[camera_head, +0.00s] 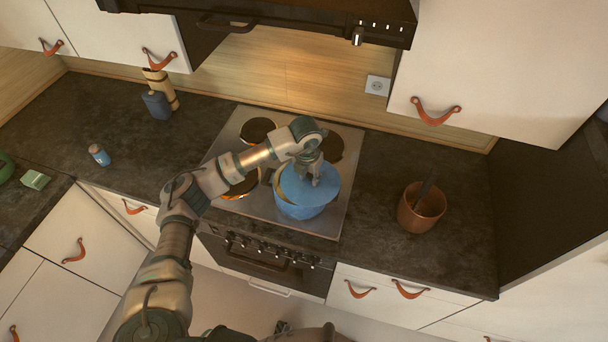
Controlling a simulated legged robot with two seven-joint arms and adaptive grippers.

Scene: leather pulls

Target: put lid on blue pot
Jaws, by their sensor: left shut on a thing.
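The blue pot (299,210) stands on the front right part of the steel stove top (333,222). A blue lid (325,188) lies over the pot's opening, shifted a little to the right, so a strip of the pot's yellowish inside shows at its left. My left gripper (314,180) reaches in from the left and is shut on the lid's top, with its fingers pointing down. The lid's handle is hidden by the fingers. I cannot tell whether the lid touches the rim. My right gripper is not in view.
A copper-coloured container (421,207) with a dark utensil stands right of the stove. A dark blue bottle (157,105), a wooden item (162,84) and a small blue jar (99,154) stand to the left. The range hood (290,14) hangs above. The counter between stove and container is clear.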

